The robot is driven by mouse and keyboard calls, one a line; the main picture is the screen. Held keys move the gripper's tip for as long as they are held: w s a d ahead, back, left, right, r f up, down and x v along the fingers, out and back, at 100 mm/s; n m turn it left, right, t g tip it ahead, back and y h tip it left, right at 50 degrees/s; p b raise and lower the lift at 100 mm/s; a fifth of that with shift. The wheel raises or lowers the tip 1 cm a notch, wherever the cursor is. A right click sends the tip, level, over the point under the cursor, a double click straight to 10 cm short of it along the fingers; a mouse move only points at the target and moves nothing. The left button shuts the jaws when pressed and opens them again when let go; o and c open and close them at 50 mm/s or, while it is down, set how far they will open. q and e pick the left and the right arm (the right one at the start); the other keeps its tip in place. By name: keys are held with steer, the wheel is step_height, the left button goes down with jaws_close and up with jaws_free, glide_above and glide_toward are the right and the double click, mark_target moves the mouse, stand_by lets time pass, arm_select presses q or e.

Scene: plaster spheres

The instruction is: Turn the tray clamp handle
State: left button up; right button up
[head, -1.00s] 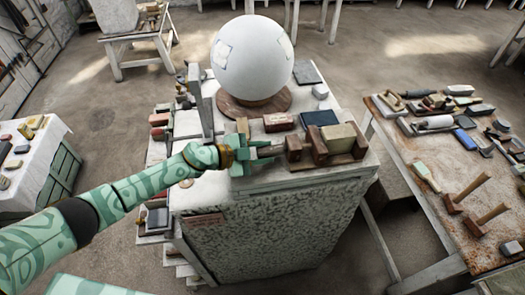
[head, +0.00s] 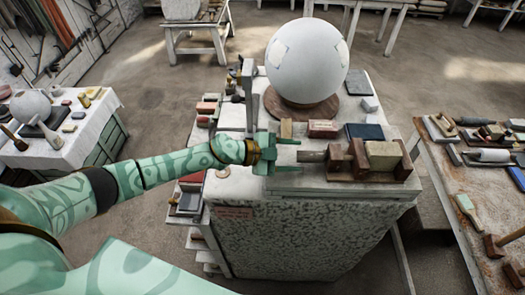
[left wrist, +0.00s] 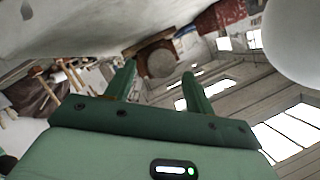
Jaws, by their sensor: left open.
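The tray clamp is a set of brown wooden jaws (head: 359,159) around a pale tan block (head: 383,154) at the front right of the plaster-covered stand's top. Its short grey-brown handle (head: 312,156) sticks out to the left. My green left gripper (head: 297,155) points right at the handle. Its fingers are open and apart, and the tips are close to the handle's end, one on each side in the picture. In the left wrist view, a round brown end (left wrist: 158,62) shows between and beyond the open fingers (left wrist: 159,75). My right gripper is not in view.
A large white sphere (head: 307,60) stands on a round brown base behind the clamp. A red-brown block (head: 322,129) and a dark blue block (head: 366,133) lie just behind it. A tool table (head: 450,175) stands at right, a cloth-covered table (head: 75,150) at left.

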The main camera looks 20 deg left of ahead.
arm_select(q)
steer(key=b+v, duration=0.2)
steer(key=v, duration=1)
steer(key=shift+s+a, duration=0.15)
steer(key=shift+a, duration=0.05)
steer(key=shift+r, duration=0.1)
